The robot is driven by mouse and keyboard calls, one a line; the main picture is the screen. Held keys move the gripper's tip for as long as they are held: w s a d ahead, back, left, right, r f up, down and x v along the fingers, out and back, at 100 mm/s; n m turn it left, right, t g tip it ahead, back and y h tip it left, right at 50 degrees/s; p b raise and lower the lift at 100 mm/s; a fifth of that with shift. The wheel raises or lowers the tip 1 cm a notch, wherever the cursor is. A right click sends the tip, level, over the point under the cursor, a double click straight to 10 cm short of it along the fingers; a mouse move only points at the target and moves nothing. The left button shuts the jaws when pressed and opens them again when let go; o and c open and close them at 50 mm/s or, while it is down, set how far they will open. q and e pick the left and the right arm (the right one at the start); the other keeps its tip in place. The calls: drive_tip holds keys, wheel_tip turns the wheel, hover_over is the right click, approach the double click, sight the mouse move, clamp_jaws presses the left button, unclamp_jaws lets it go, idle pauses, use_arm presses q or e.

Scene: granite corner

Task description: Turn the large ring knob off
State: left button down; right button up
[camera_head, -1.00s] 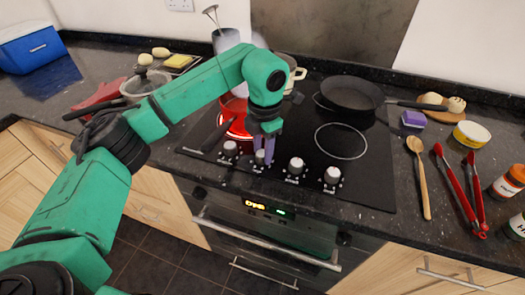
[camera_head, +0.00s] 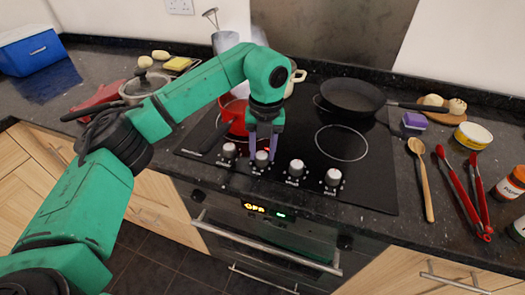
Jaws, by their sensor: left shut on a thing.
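A black hob (camera_head: 310,165) has a row of several silver knobs along its front. My left gripper (camera_head: 265,152) points down at the second knob from the left (camera_head: 262,159), with its purple fingers on either side of it, shut on it. The leftmost knob (camera_head: 229,151), the third knob (camera_head: 297,168) and the rightmost knob (camera_head: 333,178) stand free. A large ring (camera_head: 341,142) is marked on the right front of the hob. The right gripper is not in view.
A red pan (camera_head: 236,112) is on the hob's left, partly behind my arm. A black frying pan (camera_head: 352,95) sits at the back right. A wooden spoon (camera_head: 424,185) and red tongs (camera_head: 465,200) lie on the right counter.

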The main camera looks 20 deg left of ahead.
sight(264, 154)
use_arm(q)
drive_tip(key=shift+w+r+n, duration=0.1)
drive_tip(key=shift+r+n, duration=0.05)
drive_tip(key=shift+n, duration=1.35)
drive_tip(key=shift+c, duration=2.2)
unclamp_jaws()
wheel_tip(264, 154, up, 5)
drive_tip(key=shift+d+r+b, duration=0.1)
drive_tip(key=shift+r+b, duration=0.1)
drive_tip(key=shift+b, duration=0.25)
wheel_tip(264, 154, up, 9)
drive_tip(key=p, duration=0.2)
drive_tip(key=shift+d, duration=0.15)
drive_tip(key=shift+w, duration=0.15)
